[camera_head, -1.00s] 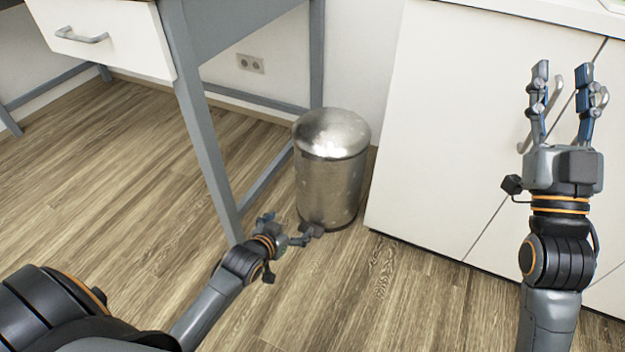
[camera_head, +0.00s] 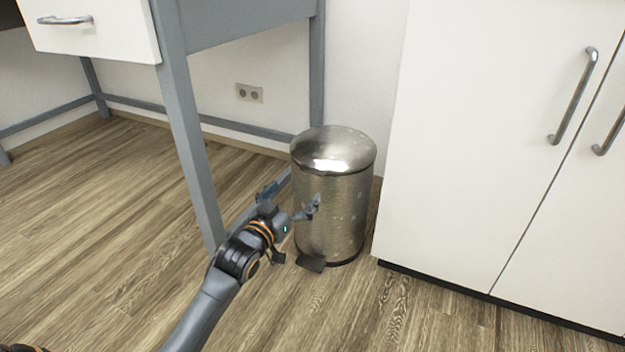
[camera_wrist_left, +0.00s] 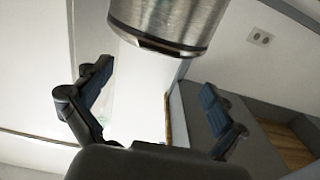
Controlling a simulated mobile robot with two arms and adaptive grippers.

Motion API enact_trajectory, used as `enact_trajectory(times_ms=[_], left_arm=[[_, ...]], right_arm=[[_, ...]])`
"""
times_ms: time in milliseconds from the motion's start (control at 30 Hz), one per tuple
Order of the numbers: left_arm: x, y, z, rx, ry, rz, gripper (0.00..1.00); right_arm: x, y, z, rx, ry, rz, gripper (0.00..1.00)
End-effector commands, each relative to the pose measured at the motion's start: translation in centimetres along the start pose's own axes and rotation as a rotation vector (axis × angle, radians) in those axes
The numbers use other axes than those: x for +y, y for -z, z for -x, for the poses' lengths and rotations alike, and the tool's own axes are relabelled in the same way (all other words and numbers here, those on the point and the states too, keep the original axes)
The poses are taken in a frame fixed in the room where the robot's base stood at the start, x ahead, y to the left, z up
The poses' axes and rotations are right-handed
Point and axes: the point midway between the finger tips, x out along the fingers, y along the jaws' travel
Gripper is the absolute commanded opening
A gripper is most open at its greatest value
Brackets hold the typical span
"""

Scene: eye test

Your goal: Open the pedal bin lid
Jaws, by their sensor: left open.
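The pedal bin (camera_head: 345,215) is a brushed metal cylinder standing upright on the floor. Its domed lid (camera_head: 333,148) is closed. The dark pedal (camera_head: 311,264) sticks out at the foot of the bin, at its front left. My left gripper (camera_head: 291,198) is open and empty, at the bin's left front side, above the pedal. One finger overlaps the bin's body in the head view; I cannot tell whether it touches. In the left wrist view, part of the bin (camera_wrist_left: 168,18) shows at the top, beyond the open fingers (camera_wrist_left: 155,82). My right gripper is out of view.
A grey desk leg (camera_head: 190,145) stands close to the left of my left gripper. A white cabinet (camera_head: 470,140) with metal handles stands right of the bin. A wall socket (camera_head: 249,93) is behind. The wooden floor (camera_head: 110,230) at left is open.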

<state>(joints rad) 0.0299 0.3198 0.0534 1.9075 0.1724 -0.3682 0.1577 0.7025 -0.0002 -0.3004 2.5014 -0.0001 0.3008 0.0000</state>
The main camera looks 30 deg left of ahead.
Motion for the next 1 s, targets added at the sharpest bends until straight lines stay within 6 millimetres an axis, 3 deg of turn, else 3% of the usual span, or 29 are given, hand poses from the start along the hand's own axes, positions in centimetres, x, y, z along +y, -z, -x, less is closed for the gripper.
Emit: enact_trajectory(times_ms=[100, 500, 700, 1000], left_arm=[[0.0, -0.5, -2.2, 0.003, 0.000, 0.000, 0.96], [0.0, -0.4, -8.3, 0.000, 0.000, -0.001, 0.96], [0.0, -0.2, -9.6, -0.002, 0.000, 0.000, 0.96], [0.0, -0.1, -9.7, -0.003, 0.000, 0.000, 0.96]], right_arm=[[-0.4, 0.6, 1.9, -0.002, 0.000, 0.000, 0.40], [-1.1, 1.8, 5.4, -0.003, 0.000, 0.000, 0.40], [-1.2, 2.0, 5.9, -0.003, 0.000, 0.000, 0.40], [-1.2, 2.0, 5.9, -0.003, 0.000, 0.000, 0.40]])
